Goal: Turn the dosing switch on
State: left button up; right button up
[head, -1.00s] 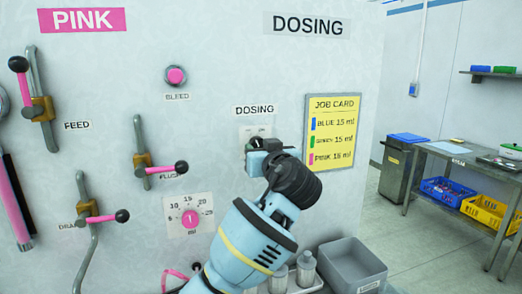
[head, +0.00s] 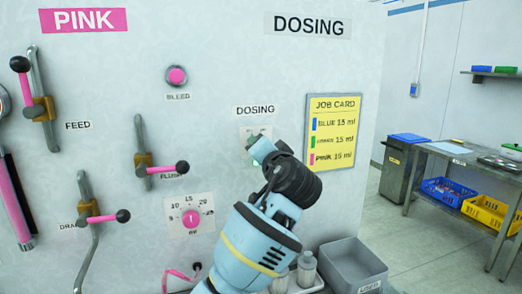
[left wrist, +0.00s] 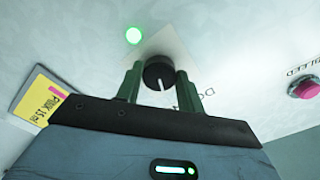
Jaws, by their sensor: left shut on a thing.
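The dosing switch is a round black knob (left wrist: 158,72) with a white pointer line, on a pale plate (head: 246,132) under the DOSING label (head: 255,110). In the head view my gripper mostly hides the knob. My left gripper (left wrist: 158,80) is at the panel, its two dark green fingers on either side of the knob, shut on it. The gripper also shows in the head view (head: 258,150). A green lamp (left wrist: 133,36) beside the knob is lit. My right gripper is not in view.
A pink bleed button (head: 176,76), a dial (head: 190,218) and pink-handled levers (head: 160,168) are left of my arm. A yellow job card (head: 333,131) hangs to the right. A grey bin (head: 352,266) stands below. A bench (head: 450,150) is further back.

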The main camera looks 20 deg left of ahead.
pick_arm(q)
jog(key=shift+m, duration=0.9)
jog(key=o, duration=1)
jog(key=shift+v, duration=4)
